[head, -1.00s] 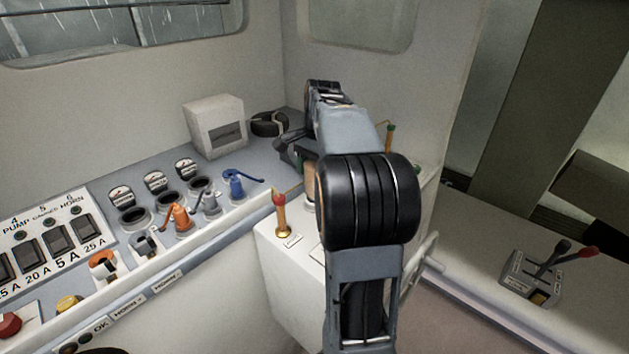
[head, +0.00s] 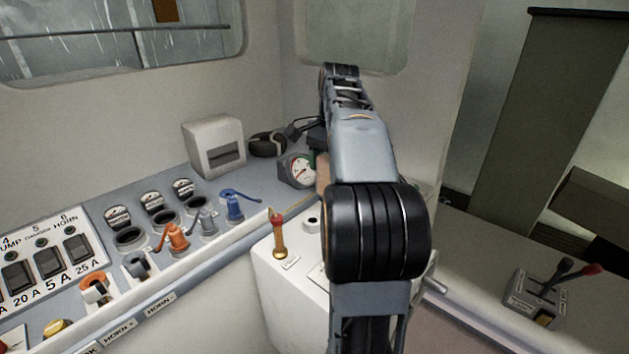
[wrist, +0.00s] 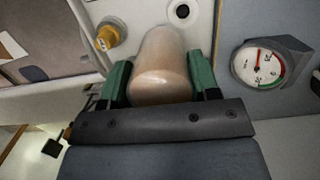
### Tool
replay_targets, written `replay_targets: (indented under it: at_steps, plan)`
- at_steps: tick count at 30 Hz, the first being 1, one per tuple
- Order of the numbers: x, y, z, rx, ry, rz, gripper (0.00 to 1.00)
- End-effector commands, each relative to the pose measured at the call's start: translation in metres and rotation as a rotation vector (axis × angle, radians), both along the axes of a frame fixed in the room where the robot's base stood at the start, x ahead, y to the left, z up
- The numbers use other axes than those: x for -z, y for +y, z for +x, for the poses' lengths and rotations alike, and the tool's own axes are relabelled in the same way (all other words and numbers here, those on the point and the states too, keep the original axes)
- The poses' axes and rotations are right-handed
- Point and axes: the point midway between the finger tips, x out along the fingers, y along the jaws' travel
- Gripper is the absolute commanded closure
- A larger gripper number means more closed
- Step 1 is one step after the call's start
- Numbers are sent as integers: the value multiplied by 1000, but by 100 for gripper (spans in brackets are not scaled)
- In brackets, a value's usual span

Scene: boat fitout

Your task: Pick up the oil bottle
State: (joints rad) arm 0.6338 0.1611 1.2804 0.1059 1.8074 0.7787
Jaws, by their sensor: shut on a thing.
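The oil bottle (wrist: 163,65), a smooth tan-brown rounded cylinder, sits between the two green fingers of my gripper (wrist: 160,80) in the wrist view. The gripper is shut on it, with a finger against each side. In the head view a sliver of the tan bottle (head: 322,172) shows left of my arm. The rest of it and most of the gripper are hidden behind my arm. Whether the bottle is clear of the surface under it cannot be told.
A dial gauge (head: 298,170) is close left of the bottle in the head view. A red-knobbed brass lever (head: 279,238) stands on the white box (head: 290,285). A white box-shaped instrument (head: 214,146) and a black coil (head: 266,144) are further left. A throttle lever unit (head: 535,298) is right.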

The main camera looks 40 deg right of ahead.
Motion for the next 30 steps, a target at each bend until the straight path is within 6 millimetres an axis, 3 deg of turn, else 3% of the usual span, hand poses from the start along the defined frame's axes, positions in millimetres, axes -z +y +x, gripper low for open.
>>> replay_targets:
  at_steps: [2, 9, 15, 30]
  plan:
    - [-15, -6, -11, 3, -3, -3, 76]
    - [-33, -24, -53, 5, -1, -2, 76]
    - [-44, -34, -75, 3, -1, -2, 76]
    - [-53, -41, -91, -1, 0, -1, 76]
